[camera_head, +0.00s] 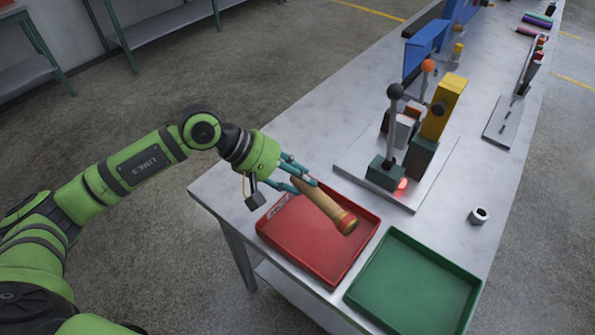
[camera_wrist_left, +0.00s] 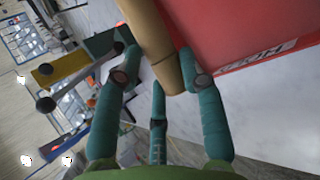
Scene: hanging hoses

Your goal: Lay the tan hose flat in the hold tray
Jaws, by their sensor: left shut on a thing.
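The tan hose (camera_head: 326,206) is a short, stiff-looking tube with a wider orange-brown collar at its far end. My left gripper (camera_head: 306,182) is shut on its near end and holds it over the red tray (camera_head: 290,243). The hose slants down to the right in the head view; I cannot tell whether its collar end touches the tray. In the left wrist view the hose (camera_wrist_left: 150,32) sits between the teal fingers (camera_wrist_left: 158,75), with the red tray (camera_wrist_left: 240,30) beside it. My right gripper is out of view.
A green tray (camera_head: 415,283), empty, stands right of the red one. Behind them is a fixture (camera_head: 415,125) with a dark lever, a yellow block and a glowing red spot. A metal nut (camera_head: 479,215) lies at the right. The table's left edge is close to the red tray.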

